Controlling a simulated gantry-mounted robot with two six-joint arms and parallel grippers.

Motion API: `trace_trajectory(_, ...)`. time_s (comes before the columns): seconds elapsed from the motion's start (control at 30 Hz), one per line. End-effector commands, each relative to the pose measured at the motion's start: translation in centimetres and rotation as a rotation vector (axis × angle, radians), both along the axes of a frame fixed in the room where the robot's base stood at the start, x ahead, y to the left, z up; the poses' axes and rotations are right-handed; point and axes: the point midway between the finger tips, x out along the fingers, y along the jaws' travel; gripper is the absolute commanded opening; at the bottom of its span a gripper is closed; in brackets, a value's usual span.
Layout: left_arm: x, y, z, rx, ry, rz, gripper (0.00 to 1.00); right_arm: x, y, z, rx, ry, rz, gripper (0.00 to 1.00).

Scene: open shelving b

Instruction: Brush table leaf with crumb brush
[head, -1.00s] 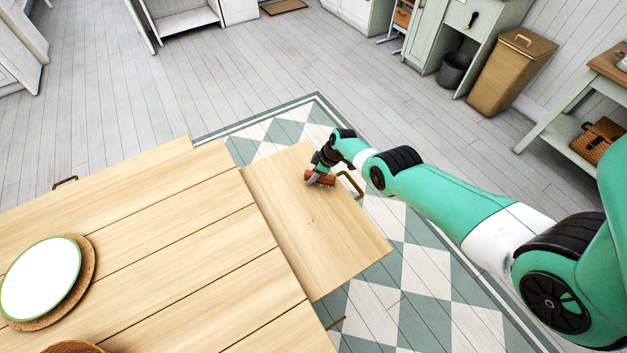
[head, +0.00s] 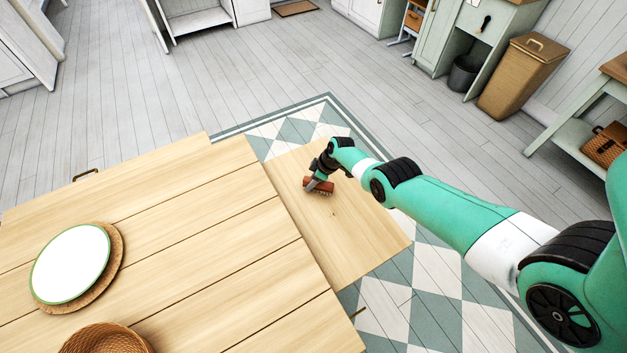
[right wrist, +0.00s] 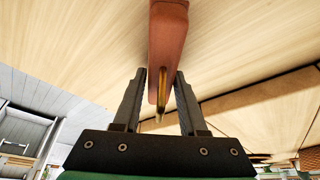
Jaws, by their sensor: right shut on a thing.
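The table leaf (head: 337,232) is a pale wooden panel at the right side of the plank-topped table (head: 190,215). The crumb brush (head: 318,186) has a reddish-brown body and is at the upper part of the leaf, towards the table side. Its bristles face the leaf; I cannot tell whether they touch it. My right gripper (head: 319,172) is shut on the brush. The right wrist view shows the brush (right wrist: 168,45) between the two dark fingers, with wood behind it. My left gripper is not in view.
A white green-rimmed plate (head: 70,263) on a woven mat and a wicker basket (head: 105,341) are on the table at left. A checkered rug (head: 435,280) lies under the leaf. The visible leaf surface around the brush looks clear.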

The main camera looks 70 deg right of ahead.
Motion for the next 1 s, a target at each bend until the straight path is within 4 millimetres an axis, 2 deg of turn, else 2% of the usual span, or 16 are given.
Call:
trace_trajectory(0.1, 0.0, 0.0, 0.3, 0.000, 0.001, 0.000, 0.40, 0.1, 0.3, 0.2, 0.001, 0.002, 0.002, 0.00)
trace_trajectory(0.17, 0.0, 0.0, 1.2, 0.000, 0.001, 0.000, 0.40, -0.1, 0.4, 0.8, -0.002, 0.003, 0.001, 0.00)
trace_trajectory(0.23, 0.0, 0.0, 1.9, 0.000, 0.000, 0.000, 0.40, 0.6, 0.1, 2.6, 0.005, 0.000, 0.005, 0.00)
trace_trajectory(0.7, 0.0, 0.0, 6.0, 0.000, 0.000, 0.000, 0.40, 0.9, 0.4, 6.8, 0.007, -0.001, 0.013, 0.00)
trace_trajectory(1.0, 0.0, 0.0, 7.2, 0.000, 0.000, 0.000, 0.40, 1.0, 0.5, 8.1, 0.007, 0.000, 0.016, 0.00)
